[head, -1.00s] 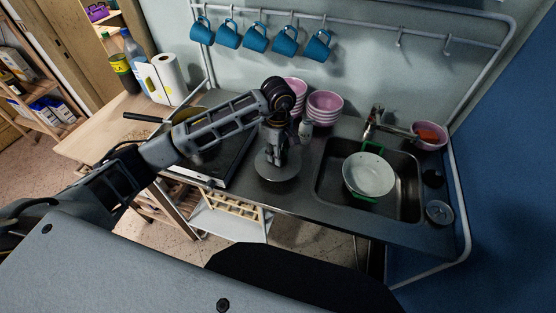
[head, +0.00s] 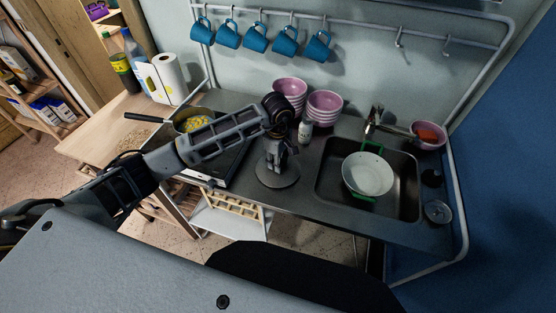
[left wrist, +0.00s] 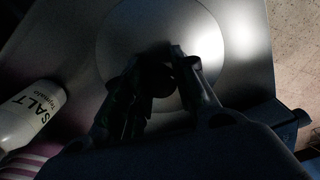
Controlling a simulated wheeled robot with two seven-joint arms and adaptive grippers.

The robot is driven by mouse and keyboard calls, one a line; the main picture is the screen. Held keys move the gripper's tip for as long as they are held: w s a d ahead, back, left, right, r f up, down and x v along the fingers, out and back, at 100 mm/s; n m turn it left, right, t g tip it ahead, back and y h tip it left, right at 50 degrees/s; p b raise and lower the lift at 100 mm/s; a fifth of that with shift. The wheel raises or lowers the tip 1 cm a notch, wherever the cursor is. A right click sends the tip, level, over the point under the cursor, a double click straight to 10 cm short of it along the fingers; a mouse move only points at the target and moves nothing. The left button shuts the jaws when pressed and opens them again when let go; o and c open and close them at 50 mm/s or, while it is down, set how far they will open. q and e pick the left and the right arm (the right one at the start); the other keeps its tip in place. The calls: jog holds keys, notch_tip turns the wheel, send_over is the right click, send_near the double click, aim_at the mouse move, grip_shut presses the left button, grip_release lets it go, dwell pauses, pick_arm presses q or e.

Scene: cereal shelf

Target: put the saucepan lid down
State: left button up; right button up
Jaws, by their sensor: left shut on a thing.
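The saucepan lid (head: 276,181) is a round grey metal disc, roughly level, at the front middle of the dark counter, left of the sink. In the left wrist view the lid (left wrist: 135,32) fills the upper middle. My left gripper (head: 277,163) points down from above and is shut on the lid's dark knob; its fingers (left wrist: 160,78) stand either side of the knob in the left wrist view. I cannot tell whether the lid touches the counter. The pan (head: 196,123) with yellow food sits on the stove, partly hidden by my left arm. My right gripper is not in view.
A salt shaker (head: 305,131) stands behind the lid, also in the left wrist view (left wrist: 32,114). Pink bowls (head: 324,106) are stacked behind it. The sink (head: 400,203) at right holds a white plate (head: 368,174). Blue mugs (head: 285,41) hang above. Counter right of the lid is bare.

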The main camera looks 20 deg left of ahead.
pick_arm(q)
jog(key=shift+f, duration=0.1)
jog(key=o, duration=1.1)
jog(key=shift+r, duration=0.65)
jog(key=shift+r+b, duration=1.3)
jog(key=shift+r, duration=4.2)
